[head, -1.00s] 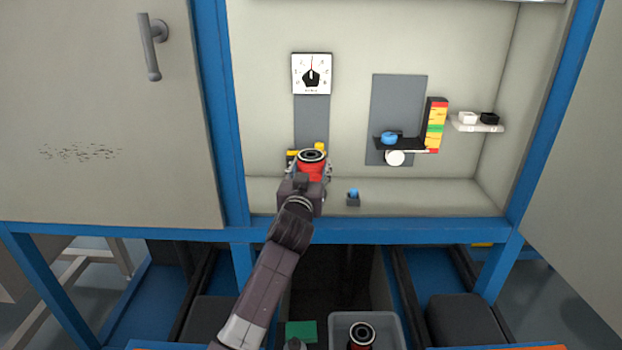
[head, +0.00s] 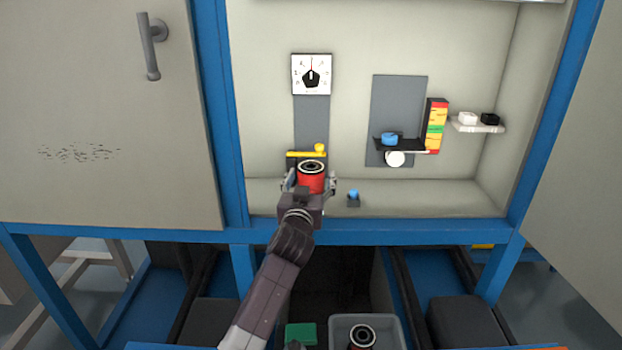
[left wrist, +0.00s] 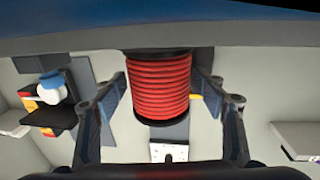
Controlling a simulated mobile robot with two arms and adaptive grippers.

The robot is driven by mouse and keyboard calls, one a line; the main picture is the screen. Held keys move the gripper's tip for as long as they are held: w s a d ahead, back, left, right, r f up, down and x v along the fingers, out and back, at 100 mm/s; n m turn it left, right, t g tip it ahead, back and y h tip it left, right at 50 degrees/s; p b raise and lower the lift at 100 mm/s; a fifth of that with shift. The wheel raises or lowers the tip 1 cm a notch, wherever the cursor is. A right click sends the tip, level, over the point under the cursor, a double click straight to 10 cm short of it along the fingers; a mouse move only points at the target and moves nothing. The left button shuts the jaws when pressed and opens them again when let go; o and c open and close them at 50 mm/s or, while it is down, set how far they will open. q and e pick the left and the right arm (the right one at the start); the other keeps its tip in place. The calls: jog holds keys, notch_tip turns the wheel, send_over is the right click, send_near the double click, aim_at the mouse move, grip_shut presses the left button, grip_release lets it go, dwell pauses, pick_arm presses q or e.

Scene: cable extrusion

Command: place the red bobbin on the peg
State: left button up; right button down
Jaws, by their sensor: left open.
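The red bobbin (head: 311,181), with dark rims, stands upright low in the cabinet, below the dial. In the left wrist view the red bobbin (left wrist: 159,88) lies between the two spread fingers, with a gap on each side. My left gripper (head: 310,184) is open around it and not clamped on it. The peg is not visible; I cannot tell whether the bobbin sits on it or on the cabinet floor.
A yellow bar (head: 306,154) is just behind the bobbin. A small blue-topped block (head: 353,197) stands to its right. A white dial (head: 311,74) is on the back wall. A second bobbin (head: 361,337) is in a grey bin (head: 394,328) below.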

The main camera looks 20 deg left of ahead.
pick_arm(q)
jog(key=shift+r, duration=0.15)
jog(key=s, duration=0.4)
jog(key=s+d, duration=0.1)
jog(key=s, duration=0.3)
jog(key=s+p, duration=0.1)
jog(key=s, duration=0.3)
jog(key=shift+d, duration=0.35)
pick_arm(e)
jog(key=f, duration=0.1)
jog(key=s+f, duration=0.2)
jog(key=shift+s+d+f, duration=0.2)
jog(key=shift+d, duration=0.05)
jog(key=shift+w+a, duration=0.1)
